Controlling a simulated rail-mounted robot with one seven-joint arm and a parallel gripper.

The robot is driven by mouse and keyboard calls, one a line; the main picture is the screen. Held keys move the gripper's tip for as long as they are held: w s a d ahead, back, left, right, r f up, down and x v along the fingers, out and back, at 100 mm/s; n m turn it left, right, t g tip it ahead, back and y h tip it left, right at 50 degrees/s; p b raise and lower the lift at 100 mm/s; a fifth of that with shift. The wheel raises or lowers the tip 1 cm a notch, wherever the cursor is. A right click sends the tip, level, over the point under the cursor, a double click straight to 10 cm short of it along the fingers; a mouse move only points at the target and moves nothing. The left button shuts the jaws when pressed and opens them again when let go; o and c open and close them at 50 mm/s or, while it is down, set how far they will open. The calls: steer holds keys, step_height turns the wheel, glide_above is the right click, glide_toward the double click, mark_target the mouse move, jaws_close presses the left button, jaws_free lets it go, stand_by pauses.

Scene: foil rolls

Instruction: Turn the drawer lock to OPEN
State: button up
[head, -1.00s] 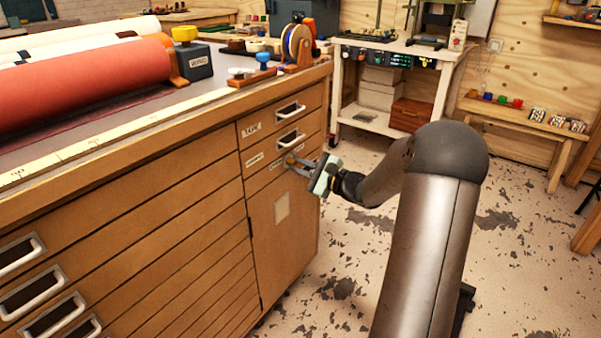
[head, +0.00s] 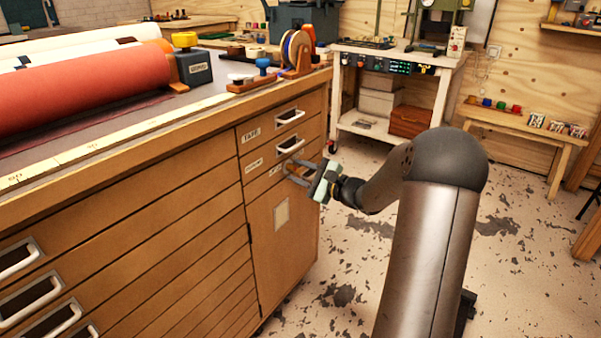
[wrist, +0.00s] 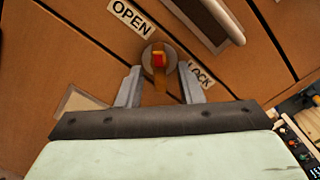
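The drawer lock (wrist: 158,57) shows in the wrist view as a round grey disc with a brass knob and a red patch on it. The OPEN label (wrist: 131,18) is up and left of it; the LOCK label (wrist: 200,76) is at its lower right, partly behind a finger. My gripper (wrist: 161,67) is open, with one finger on each side of the lock's lower part. A brass-coloured strip shows between the fingers; I cannot tell if they touch it. In the head view my gripper (head: 292,171) is at the cabinet front, hiding most of the lock.
The wooden cabinet (head: 160,205) has several drawers with metal handles; one handle (head: 290,145) is just above my gripper. A red roll (head: 85,88) and a tape dispenser (head: 296,55) are on top. Open floor (head: 345,250) is to the right.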

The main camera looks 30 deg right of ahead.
steer(key=p+v, duration=0.3)
steer(key=v, duration=1.4)
steer(key=shift+s+p, duration=0.2)
steer(key=shift+p, duration=0.2)
steer(key=shift+r, duration=0.1)
steer(key=s+a+r+n+g+y+p, duration=0.1)
steer(key=s+a+r+n+g+p, duration=0.15)
steer(key=a+r+g+p, duration=0.4)
steer(key=s+a+r+n+g+p, duration=0.2)
steer(key=a+r+n+p, duration=0.15)
steer(key=a, duration=0.65)
steer(key=s+a+r+n+g+y+p, duration=0.1)
steer(key=s+a+r+n+g+p, duration=0.3)
steer(key=a, duration=0.4)
steer(key=s+a+r+n+g+h+p, duration=0.3)
steer(key=s+r+n+h+p, duration=0.7)
steer(key=p, duration=0.6)
step_height(320, 180, up, 4)
steer(key=s+n, duration=0.1)
steer(key=s, duration=0.1)
steer(key=shift+s+f+n+h, duration=0.2)
steer(key=shift+s+n+h, duration=0.1)
steer(key=shift+a, duration=0.15)
steer(key=shift+c, duration=0.4)
